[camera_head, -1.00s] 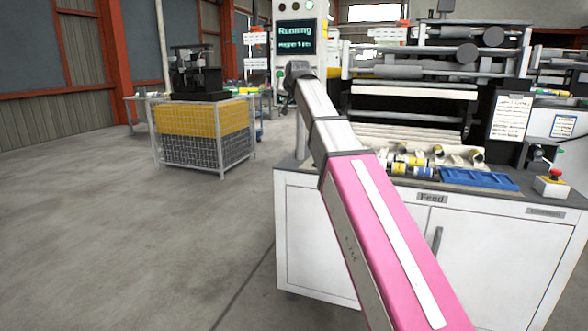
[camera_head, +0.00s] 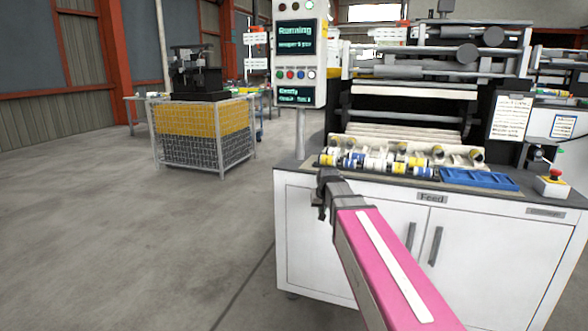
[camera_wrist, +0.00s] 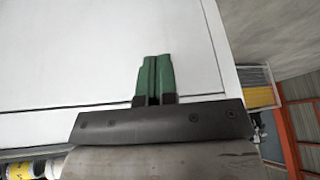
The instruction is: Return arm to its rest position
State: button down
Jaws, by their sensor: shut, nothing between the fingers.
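My arm, with its pink link, reaches forward from the bottom right in the head view. Its dark end hangs low at the front left of the white Feed cabinet (camera_head: 330,245). The gripper fingers are too small to make out there. In the wrist view my gripper (camera_wrist: 154,78) has two green fingers pressed together, shut and empty. The white cabinet front fills the view behind the fingertips.
Several rollers with yellow, blue and white bands (camera_head: 375,162) lie on the cabinet top beside a blue tray (camera_head: 478,179). An emergency-stop box (camera_head: 551,183) stands at the right end. A control panel (camera_head: 298,50) rises behind. A mesh crate (camera_head: 205,135) stands left; floor between is clear.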

jog(key=s+d+f+g, duration=0.2)
jog(key=s+d+f, duration=0.2)
jog(key=s+f, duration=0.6)
jog(key=s+d+f+g, duration=0.3)
jog(key=s+d+f, duration=0.1)
jog(key=s+f, duration=0.6)
jog(key=shift+s+d+f+h, duration=0.15)
jog(key=shift+s+f+h, duration=0.15)
jog(key=shift+s, duration=0.2)
